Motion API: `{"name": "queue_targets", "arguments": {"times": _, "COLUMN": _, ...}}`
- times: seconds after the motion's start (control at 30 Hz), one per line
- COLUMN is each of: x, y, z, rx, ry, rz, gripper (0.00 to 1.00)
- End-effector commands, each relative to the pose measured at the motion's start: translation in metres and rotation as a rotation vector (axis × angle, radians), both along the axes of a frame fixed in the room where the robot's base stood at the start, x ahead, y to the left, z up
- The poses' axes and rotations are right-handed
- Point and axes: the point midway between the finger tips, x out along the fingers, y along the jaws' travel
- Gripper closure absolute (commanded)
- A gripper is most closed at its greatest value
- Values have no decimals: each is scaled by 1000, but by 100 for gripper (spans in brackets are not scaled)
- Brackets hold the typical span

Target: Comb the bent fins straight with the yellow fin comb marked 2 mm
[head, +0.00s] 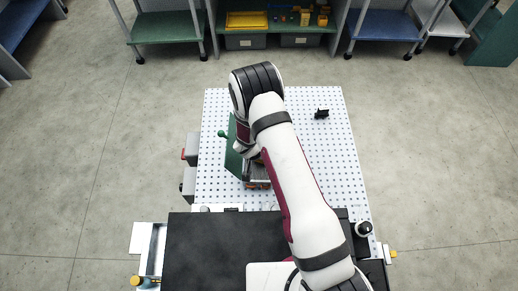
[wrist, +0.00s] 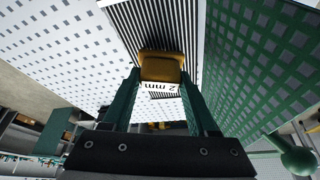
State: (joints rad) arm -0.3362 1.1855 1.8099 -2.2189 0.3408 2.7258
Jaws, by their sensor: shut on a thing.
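My gripper (wrist: 163,88) is shut on the yellow fin comb (wrist: 162,66) in the wrist view. The comb sits between the two green fingers. Its white label reads "2 mm", upside down in this view, with dark teeth-like stripes beside it. The finned panel (wrist: 150,18), with dark and light parallel stripes, lies right behind the comb's far end. I cannot tell whether the comb touches the fins, and no bent fins can be made out.
A green plate (head: 233,150) with a green ball knob (head: 222,134) stands left of my arm. The white perforated bench (head: 310,160) has free room at right, with a small black fixture (head: 321,113). A dark surface (head: 220,250) lies nearer. Shelves (head: 270,27) stand at the back.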

Motion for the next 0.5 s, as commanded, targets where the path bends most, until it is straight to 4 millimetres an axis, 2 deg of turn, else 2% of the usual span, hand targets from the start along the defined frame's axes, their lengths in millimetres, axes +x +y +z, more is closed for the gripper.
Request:
{"name": "queue_targets", "arguments": {"times": 0.27, "x": -1, "y": 0, "z": 0, "rx": -1, "ry": 2, "rz": 1, "gripper": 100}}
{"name": "queue_targets", "arguments": {"times": 0.5, "x": -22, "y": 1, "z": 0, "rx": -2, "ry": 2, "rz": 1, "gripper": 100}}
